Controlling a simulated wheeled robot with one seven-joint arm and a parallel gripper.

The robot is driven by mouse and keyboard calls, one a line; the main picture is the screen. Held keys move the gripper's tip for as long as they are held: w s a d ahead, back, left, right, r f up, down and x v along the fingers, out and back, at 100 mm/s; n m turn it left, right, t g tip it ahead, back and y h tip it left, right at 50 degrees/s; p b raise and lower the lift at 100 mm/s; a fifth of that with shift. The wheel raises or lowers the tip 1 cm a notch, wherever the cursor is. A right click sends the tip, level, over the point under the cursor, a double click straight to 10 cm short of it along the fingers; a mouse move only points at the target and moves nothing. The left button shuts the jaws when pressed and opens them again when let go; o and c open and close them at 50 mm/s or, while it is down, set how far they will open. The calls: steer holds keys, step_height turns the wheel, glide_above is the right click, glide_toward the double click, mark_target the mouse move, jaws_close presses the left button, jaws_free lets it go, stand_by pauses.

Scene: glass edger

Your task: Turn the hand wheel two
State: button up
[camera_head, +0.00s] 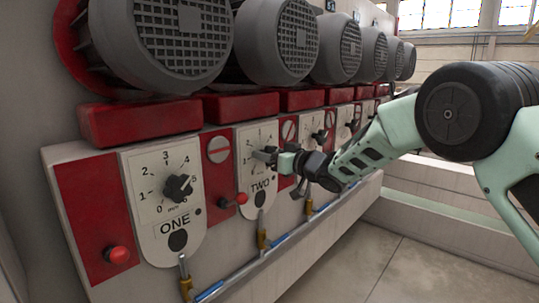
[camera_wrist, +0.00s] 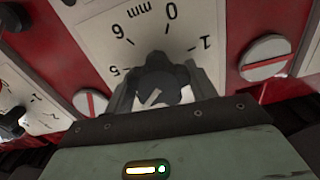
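The hand wheel two is the small dark knob (camera_wrist: 157,92) on the white dial plate marked TWO (camera_head: 258,184). In the head view my gripper (camera_head: 264,156) is at this dial and hides most of the knob. In the wrist view my gripper (camera_wrist: 160,84) has one grey finger on each side of the knob, close to its sides. Whether the fingers press on it cannot be told. A pale pointer line shows on the knob's face. The dial's numbers appear upside down around it, with 0, 1, 5 and 6 visible.
Dial plate ONE (camera_head: 174,222) with its black knob (camera_head: 178,187) is to the left. More dials continue to the right. Red levers and slotted screws (camera_head: 218,150) sit between plates. Large grey motors (camera_head: 280,40) overhang above; a pipe (camera_head: 270,258) runs below.

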steer(key=shift+n+b, duration=0.4)
steer(key=shift+b, duration=0.1)
steer(key=n+b, duration=0.3)
steer(key=shift+s+a+f+n+b, duration=0.1)
steer(key=shift+f+n+b, duration=0.1)
steer(key=shift+n+b, duration=0.2)
steer(key=n+b, duration=0.8)
steer(key=n, duration=0.1)
steer(key=shift+s+a+f+n+b, duration=0.1)
steer(key=shift+f+n+b, duration=0.05)
steer(key=shift+n+b, duration=0.25)
steer(key=n+b, duration=0.4)
steer(key=n, duration=0.1)
steer(key=shift+n, duration=0.3)
steer(key=o, duration=1)
